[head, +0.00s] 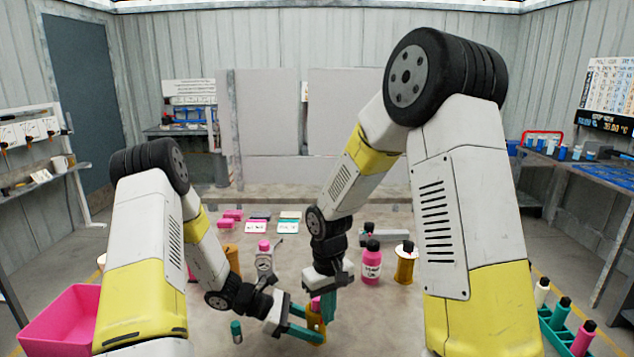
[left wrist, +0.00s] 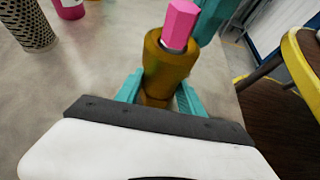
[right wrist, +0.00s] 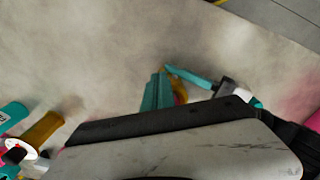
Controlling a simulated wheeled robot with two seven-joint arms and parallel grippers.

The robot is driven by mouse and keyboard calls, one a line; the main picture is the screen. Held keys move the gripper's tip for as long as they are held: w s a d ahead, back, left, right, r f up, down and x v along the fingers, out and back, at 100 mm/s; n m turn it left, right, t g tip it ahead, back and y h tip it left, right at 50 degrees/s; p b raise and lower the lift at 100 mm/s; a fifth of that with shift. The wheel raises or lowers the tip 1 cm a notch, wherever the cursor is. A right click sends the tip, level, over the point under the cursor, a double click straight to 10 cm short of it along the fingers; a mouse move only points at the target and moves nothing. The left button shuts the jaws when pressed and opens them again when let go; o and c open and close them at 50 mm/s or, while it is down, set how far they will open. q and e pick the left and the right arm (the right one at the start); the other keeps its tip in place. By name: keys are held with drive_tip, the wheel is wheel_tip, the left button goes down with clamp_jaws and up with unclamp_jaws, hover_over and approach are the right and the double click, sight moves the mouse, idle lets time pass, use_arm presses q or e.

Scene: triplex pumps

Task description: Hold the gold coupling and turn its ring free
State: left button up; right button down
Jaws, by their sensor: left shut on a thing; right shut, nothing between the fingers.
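The gold coupling (head: 315,325) stands near the front middle of the table, with a pink hexagonal piece (head: 315,304) on top. In the left wrist view the gold body (left wrist: 168,68) sits between my left fingers, with the pink hexagonal piece (left wrist: 180,24) rising from its upper end. My left gripper (head: 308,334) is shut on the coupling low on its body. My right gripper (head: 328,308) points down beside the coupling, shut and empty. In the right wrist view its teal fingers (right wrist: 158,92) hide most of the coupling. I cannot make out the ring as a separate part.
A pink bottle (head: 372,265) and a gold spool-like part (head: 405,264) stand behind to the right. A pink bin (head: 62,325) is at the left edge.

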use_arm(q)
drive_tip(key=shift+s, duration=0.1)
use_arm(e)
drive_tip(key=shift+s+a, duration=0.2)
drive_tip(key=shift+a, duration=0.25)
drive_tip(key=shift+s+a, duration=0.15)
drive_tip(key=shift+a, duration=0.25)
wheel_tip(320, 180, up, 6)
drive_tip(key=shift+s, duration=0.4)
idle(0.4)
use_arm(q)
drive_tip(key=o, duration=1.1)
drive_tip(key=shift+c, duration=0.2)
